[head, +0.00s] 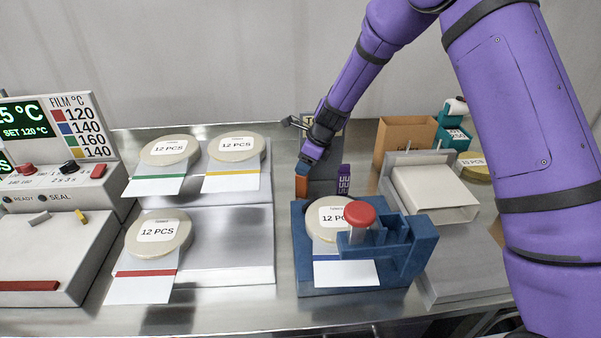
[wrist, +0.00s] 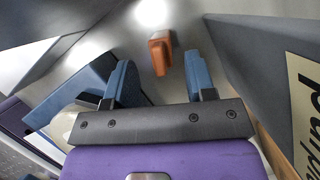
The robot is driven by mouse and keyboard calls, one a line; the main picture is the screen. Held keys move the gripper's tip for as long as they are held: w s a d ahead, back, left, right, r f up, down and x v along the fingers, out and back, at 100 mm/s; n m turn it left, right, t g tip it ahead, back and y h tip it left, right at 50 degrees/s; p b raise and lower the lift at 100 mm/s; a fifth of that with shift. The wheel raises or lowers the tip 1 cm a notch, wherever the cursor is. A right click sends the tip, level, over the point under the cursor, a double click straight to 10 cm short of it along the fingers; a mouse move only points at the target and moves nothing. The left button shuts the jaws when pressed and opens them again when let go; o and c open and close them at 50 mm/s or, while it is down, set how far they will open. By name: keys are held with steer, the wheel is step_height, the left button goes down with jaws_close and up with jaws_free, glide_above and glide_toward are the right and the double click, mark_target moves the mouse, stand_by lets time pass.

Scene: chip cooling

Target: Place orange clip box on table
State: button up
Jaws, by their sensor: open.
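The orange clip box (head: 302,186) is small and sits at the back of the metal table, behind the blue fixture, partly hidden by my gripper in the head view. In the wrist view the orange clip box (wrist: 160,52) shows beyond the fingertips, framed between them, with bare metal around it. My gripper (wrist: 160,72) is open, with its two blue fingers apart and nothing between them. In the head view my gripper (head: 304,172) points down just above the box. Whether a finger touches it cannot be told.
A blue fixture (head: 425,240) with a red-capped knob holds a round 12 PCS pack in front. A purple labelled object (head: 344,180) stands right of the box. A cardboard box (head: 403,135) is at the back right. Metal trays with round packs lie left. A heat sealer (head: 60,245) is far left.

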steer(key=s+d+r+n+t, duration=0.1)
steer(key=s+d+r+n, duration=0.4)
steer(key=r, duration=0.4)
steer(key=s+d+r+n, duration=0.2)
steer(key=s+d+r, duration=0.2)
steer(key=s+r, duration=0.4)
steer(key=s+d+r+n+t, duration=0.1)
steer(key=s+d+r+n, duration=0.35)
steer(key=r, duration=0.55)
steer(key=s+d+r+n+h, duration=0.2)
steer(key=s+d+n, duration=0.2)
steer(key=s, duration=0.7)
steer(key=s+d+r+n+t+h, duration=0.1)
steer(key=s+d+n, duration=0.4)
steer(key=s, duration=0.7)
steer(key=shift+d+r+n+t+h, duration=0.15)
steer(key=shift+r+n+t+h, duration=0.3)
steer(key=shift+n, duration=0.5)
